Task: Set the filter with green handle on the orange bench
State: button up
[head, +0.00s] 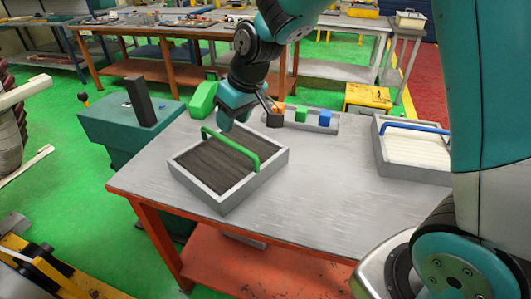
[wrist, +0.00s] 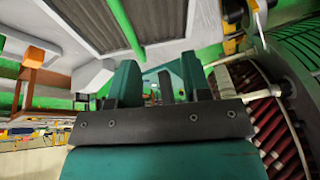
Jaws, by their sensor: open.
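The filter with green handle is a grey square frame (head: 255,180) with dark pleats and a green bar handle (head: 233,147) across it. It lies flat on the grey top (head: 335,200) of the bench with orange legs, near its front left. In the wrist view, the pleats (wrist: 85,22) and green handle (wrist: 124,25) show at the top. My gripper (head: 229,122) is just above and behind the filter, near the left end of the handle. In the wrist view, my gripper's fingers (wrist: 160,75) are apart with nothing held between them; contact with the handle cannot be told.
A second filter with a blue handle (head: 415,128) and white pleats lies at the bench's right. A teal cabinet (head: 115,120) adjoins the left. The front middle bench top is clear.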

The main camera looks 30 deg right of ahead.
jog(key=s+a+r+n+g, duration=0.1)
jog(key=s+r, duration=0.2)
jog(key=s, duration=1)
jog(key=s+a+r+n+g+y, duration=0.1)
jog(key=s+a+r+g, duration=0.1)
jog(key=s, duration=1.1)
jog(key=shift+s+r+y, duration=0.15)
jog(key=shift+r+y, duration=0.15)
jog(key=shift+r, duration=0.3)
